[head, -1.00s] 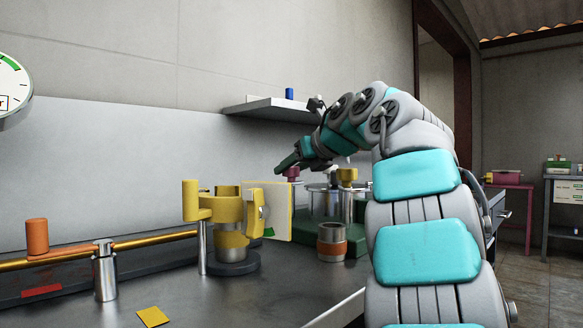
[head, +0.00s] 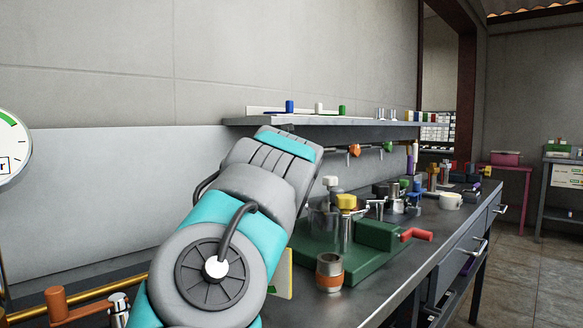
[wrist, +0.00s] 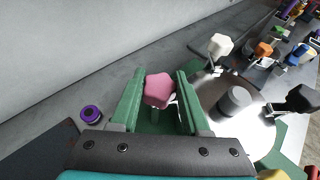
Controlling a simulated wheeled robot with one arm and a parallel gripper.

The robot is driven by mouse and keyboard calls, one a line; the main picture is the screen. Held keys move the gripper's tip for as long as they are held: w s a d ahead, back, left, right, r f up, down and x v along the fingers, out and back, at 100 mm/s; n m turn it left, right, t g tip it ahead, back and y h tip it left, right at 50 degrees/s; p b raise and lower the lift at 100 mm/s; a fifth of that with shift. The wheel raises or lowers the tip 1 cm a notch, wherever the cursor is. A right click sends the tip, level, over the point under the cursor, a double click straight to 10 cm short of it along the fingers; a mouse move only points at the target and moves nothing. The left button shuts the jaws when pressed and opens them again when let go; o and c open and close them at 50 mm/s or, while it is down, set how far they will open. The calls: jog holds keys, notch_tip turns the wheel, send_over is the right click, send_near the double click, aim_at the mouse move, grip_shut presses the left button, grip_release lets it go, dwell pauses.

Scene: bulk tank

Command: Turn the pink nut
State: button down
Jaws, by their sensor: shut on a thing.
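The pink nut (wrist: 158,88) is a rounded, lobed knob in the middle of the wrist view, on a pale stem. My gripper (wrist: 160,80) has its two green fingers on either side of the nut, shut on it. In the head view my arm hides both the nut and the gripper.
In the wrist view, a pale round plate with a grey cylinder (wrist: 235,100) and a white-capped post (wrist: 220,45) stand close right; a purple ring (wrist: 91,113) lies left. The head view shows a green base with a red handle (head: 415,234) and an orange-banded cup (head: 329,272).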

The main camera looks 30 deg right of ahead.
jog(key=shift+r+m+g+h+p, duration=0.2)
jog(key=shift+m+g+h+p, duration=0.3)
jog(key=shift+m+h+p, duration=0.5)
jog(key=shift+f, duration=0.1)
jog(key=shift+c, duration=1.9)
grip_release()
jog(key=v, duration=0.7)
jog(key=shift+s+a, duration=0.25)
jog(key=shift+a, duration=0.1)
